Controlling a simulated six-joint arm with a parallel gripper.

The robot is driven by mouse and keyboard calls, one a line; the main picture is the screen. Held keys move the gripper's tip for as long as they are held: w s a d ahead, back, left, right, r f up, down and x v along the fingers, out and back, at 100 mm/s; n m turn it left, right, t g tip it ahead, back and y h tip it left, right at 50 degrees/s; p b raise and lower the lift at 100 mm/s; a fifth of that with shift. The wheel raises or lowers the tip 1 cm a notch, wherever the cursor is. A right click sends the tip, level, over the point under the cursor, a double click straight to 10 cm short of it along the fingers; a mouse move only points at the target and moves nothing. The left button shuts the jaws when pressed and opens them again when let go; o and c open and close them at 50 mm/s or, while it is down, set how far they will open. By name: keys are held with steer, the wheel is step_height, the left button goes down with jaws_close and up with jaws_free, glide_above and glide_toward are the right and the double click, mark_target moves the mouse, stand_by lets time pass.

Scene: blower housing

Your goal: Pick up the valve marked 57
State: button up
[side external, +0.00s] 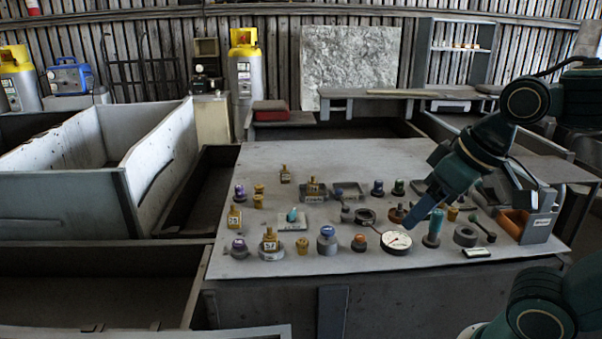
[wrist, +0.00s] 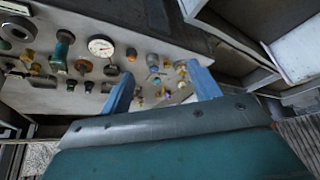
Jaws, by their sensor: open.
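The valve marked 57 (side external: 270,239) is a small brass valve with a white tag. It stands upright on a grey round base near the front left of the table, in the side view. In the wrist view it is too small to read the tag. My gripper (side external: 421,207), with blue fingers, hangs above the right part of the table, well to the right of this valve and higher. In the wrist view its two fingers (wrist: 162,90) are spread apart with nothing held between them.
Similar tagged brass valves stand at the left (side external: 234,217) and further back (side external: 313,187). An orange-and-grey bin (side external: 513,222) is at right.

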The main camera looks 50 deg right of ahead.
steer(key=w+r+m+g, duration=0.1)
steer(key=w+r+m, duration=0.2)
steer(key=w+m, duration=0.35)
steer(key=m+g, duration=0.4)
steer(key=m, duration=0.9)
glide_above(270, 234)
step_height(270, 234, down, 9)
steer(key=shift+w+d+f, duration=0.1)
steer(key=shift+w+f, duration=0.05)
steer(key=shift+f, duration=1.95)
steer(key=shift+w+d+f, duration=0.1)
steer(key=shift+f, duration=2)
steer(key=shift+f, duration=0.1)
steer(key=shift+f, duration=2.5)
